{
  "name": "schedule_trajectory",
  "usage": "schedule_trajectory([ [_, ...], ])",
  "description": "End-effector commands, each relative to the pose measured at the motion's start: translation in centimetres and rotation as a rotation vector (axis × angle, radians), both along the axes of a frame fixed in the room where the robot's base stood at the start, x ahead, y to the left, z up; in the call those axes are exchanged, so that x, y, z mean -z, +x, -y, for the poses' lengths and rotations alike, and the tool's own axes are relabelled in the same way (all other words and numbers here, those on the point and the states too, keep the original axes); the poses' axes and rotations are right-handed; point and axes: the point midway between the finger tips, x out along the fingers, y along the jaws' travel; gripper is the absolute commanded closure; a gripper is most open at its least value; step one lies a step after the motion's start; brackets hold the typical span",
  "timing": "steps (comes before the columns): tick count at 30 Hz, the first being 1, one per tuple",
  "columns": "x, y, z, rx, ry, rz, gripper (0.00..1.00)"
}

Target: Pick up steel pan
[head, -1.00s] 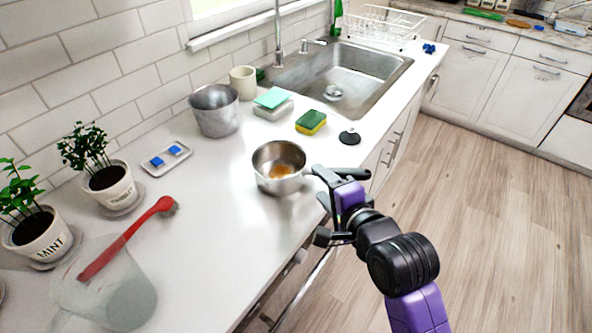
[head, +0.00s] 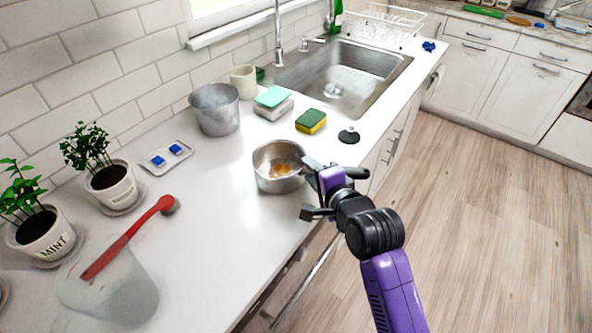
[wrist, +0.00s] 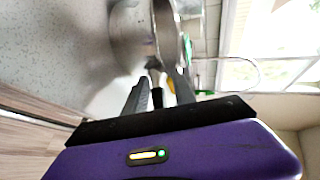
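The steel pan (head: 279,181) is a small round metal pot with brownish residue inside, standing on the white counter near its front edge. Its black handle (head: 357,173) points right, past the edge. My gripper (head: 308,189) is at the handle side of the pan, close to its wall, with its fingers apart. In the wrist view, the pan (wrist: 138,35) is just ahead of the fingertips (wrist: 162,82), and part of the dark handle shows between the fingers. Whether a finger touches the handle I cannot tell.
A larger metal pot (head: 215,109), a sponge (head: 311,121) and a black stopper (head: 349,135) stand behind the pan. The sink (head: 375,85) is farther back.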

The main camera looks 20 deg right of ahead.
Motion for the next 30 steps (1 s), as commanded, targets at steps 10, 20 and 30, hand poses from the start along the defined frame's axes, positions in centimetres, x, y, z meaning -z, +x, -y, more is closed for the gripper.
schedule_trajectory([
  [10, 0.0, -0.01, -0.01, 0.0, 0.0, 0.0, 1.0],
  [20, 0.1, -0.04, -0.01, 0.0, -0.001, -0.002, 1.0],
  [30, 0.21, -0.07, -0.01, -0.001, -0.001, -0.005, 1.0],
])
